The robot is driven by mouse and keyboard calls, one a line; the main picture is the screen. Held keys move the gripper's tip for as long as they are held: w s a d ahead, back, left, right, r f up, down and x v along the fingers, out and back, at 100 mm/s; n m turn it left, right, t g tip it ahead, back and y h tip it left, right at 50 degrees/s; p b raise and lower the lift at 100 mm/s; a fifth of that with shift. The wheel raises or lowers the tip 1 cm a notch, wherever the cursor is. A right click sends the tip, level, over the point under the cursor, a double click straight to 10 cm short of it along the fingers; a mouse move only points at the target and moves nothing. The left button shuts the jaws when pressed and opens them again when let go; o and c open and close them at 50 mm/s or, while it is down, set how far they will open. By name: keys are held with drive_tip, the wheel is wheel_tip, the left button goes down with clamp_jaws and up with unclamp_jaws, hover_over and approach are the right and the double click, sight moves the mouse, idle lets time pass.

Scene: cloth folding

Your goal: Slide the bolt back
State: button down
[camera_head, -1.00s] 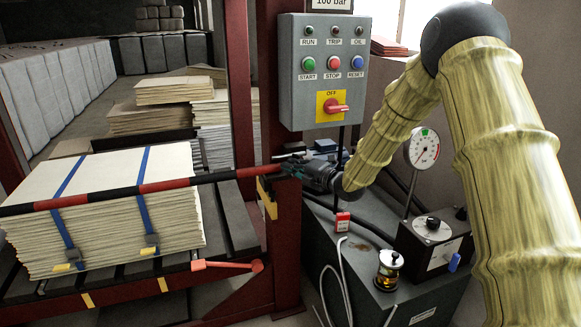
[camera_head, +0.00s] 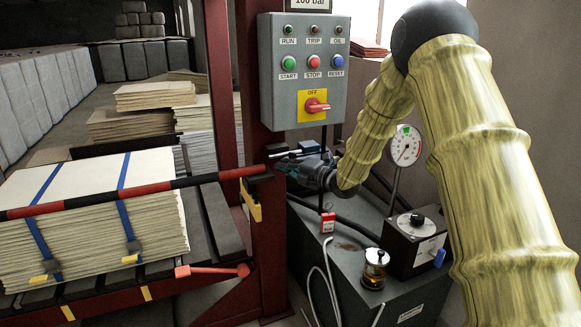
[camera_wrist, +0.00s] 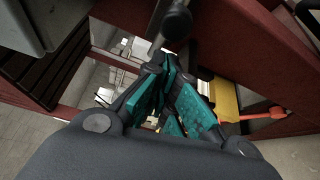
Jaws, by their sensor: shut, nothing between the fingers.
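The bolt appears to be a grey metal rod (camera_head: 286,153) with a dark knob, lying across the dark red post at the end of the red-and-black striped bar (camera_head: 150,186). In the wrist view a dark round knob (camera_wrist: 176,20) and rod show just beyond the fingers. My gripper (camera_head: 280,168) is shut and empty, pointing left at the post, just below the rod. In the wrist view its teal-padded fingers (camera_wrist: 168,92) come together near the rod. I cannot tell whether they touch it. The arm and gripper hide part of the bolt's mounting.
A grey control box (camera_head: 305,70) hangs above my gripper. Below stands a grey tank (camera_head: 325,275) with a red tag (camera_head: 327,222), a gauge (camera_head: 405,146) and a black box (camera_head: 415,243). Strapped sheets (camera_head: 95,235) lie left behind the striped bar. An orange lever (camera_head: 212,270) is below.

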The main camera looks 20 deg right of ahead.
drive_tip(key=s+d, duration=0.2)
drive_tip(key=s, duration=0.7)
drive_tip(key=shift+d+b, duration=0.3)
drive_tip(key=s+a+f+m+g+h, duration=0.2)
drive_tip(key=s+f+m, duration=0.35)
drive_tip(key=f, duration=0.55)
drive_tip(key=s+a+f+m+g+h, duration=0.2)
drive_tip(key=s+a+f+m, duration=0.3)
drive_tip(key=f, duration=0.7)
drive_tip(key=s+f+m+g+h, duration=0.2)
drive_tip(key=s+f+m, duration=0.3)
drive_tip(key=f, duration=0.6)
drive_tip(key=s+a+f+m+g+h, duration=0.1)
drive_tip(key=s+a+f+m+g, duration=0.3)
drive_tip(key=s, duration=0.8)
drive_tip(key=s+d+f+m+g+h, duration=0.1)
drive_tip(key=s+f+m+g, duration=0.15)
drive_tip(key=s+f, duration=0.7)
drive_tip(key=s+a+f+m+g, duration=0.2)
drive_tip(key=s+m, duration=0.2)
drive_tip(key=s, duration=1.1)
wheel_tip(320, 180, up, 13)
drive_tip(key=s+p, duration=0.1)
drive_tip(key=p, duration=1.2)
drive_tip(key=shift+r+h, duration=0.2)
drive_tip(key=shift+h, duration=0.1)
